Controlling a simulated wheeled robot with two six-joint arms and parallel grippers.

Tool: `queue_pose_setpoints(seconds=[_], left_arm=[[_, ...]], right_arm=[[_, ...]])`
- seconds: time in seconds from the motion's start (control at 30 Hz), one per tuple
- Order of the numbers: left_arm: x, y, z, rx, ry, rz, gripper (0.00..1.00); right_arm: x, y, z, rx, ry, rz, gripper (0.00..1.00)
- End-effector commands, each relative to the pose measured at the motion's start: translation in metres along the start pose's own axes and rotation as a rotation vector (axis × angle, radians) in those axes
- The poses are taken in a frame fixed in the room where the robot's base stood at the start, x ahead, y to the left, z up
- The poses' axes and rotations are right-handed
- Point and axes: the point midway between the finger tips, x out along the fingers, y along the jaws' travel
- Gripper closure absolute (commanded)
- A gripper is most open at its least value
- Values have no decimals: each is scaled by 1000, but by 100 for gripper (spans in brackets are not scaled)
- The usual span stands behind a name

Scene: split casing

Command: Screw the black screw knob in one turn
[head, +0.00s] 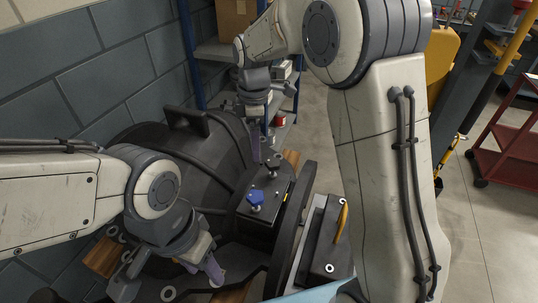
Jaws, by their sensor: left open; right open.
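A black screw knob (274,161) stands on the far end of the dark block (265,220) beside the casing. A blue knob (255,196) stands on the same block, nearer to me. My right gripper (243,128) hangs just beyond and left of the black knob, fingers pointing down, open and empty; one finger comes close to the knob, and I cannot tell if they touch. My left gripper (170,277) is low at the left front, open and empty, over the casing's near side and apart from both knobs.
The large dark round casing (190,150) fills the middle, near a grey block wall (90,60). A second dark block with a yellow handle (341,222) lies to the right. A shelf with a cardboard box (236,18) is behind. A red cart (510,150) stands far right on open floor.

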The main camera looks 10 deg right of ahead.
Motion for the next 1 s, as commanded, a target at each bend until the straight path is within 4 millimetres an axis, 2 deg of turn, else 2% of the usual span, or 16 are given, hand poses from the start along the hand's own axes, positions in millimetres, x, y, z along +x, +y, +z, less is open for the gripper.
queue_pose_setpoints(seconds=[0.03,0.1,0.2,0.3,0.47,0.8,1.0], left_arm=[[4,0,0,0,0,0,50],[6,0,0,0,0,0,50],[8,-1,0,0,0,0,50],[8,-1,0,0,0,0,50],[7,0,0,0,0,0,50],[1,0,0,0,0,0,50],[-1,0,0,0,0,0,50]], right_arm=[[13,23,15,-48,-5,-3,9],[22,46,31,-123,-12,-5,9],[31,66,48,-200,-18,-7,9],[37,76,56,-242,-20,-9,9],[53,77,57,-257,-21,-12,9],[115,76,58,-256,-21,-11,9],[136,76,58,-255,-20,-9,9]])
